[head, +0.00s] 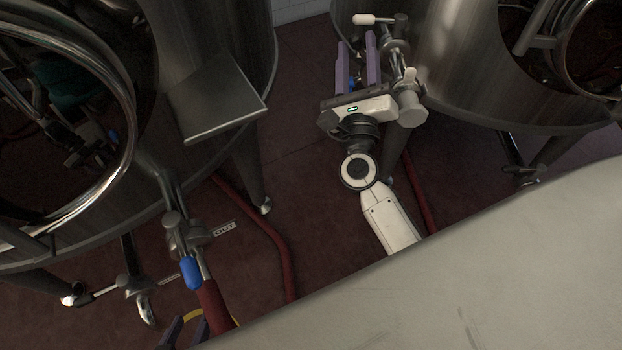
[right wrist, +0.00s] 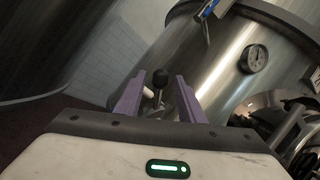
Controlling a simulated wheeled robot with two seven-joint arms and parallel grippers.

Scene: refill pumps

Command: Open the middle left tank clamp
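A steel tank (head: 215,55) with a large round opening fills the left of the head view. A pipe fitting (head: 186,238) with a blue handle (head: 191,272) joins a red hose (head: 214,306) below it. Another fitting (head: 137,285) sits further left; I cannot tell which part is the clamp. My left gripper (head: 184,333) shows only its purple fingers, apart, at the bottom edge near the red hose. My right gripper (head: 357,60) is open beside a valve with a white handle (head: 370,19). In the right wrist view, a black knob (right wrist: 161,77) shows between its fingers.
A second steel tank (head: 450,60) stands at the right, and a gauge (right wrist: 255,58) shows on a tank in the right wrist view. A flat metal plate (head: 218,100) juts from the left tank. Red hoses (head: 272,238) cross the dark floor. Open floor (head: 300,130) lies between the tanks.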

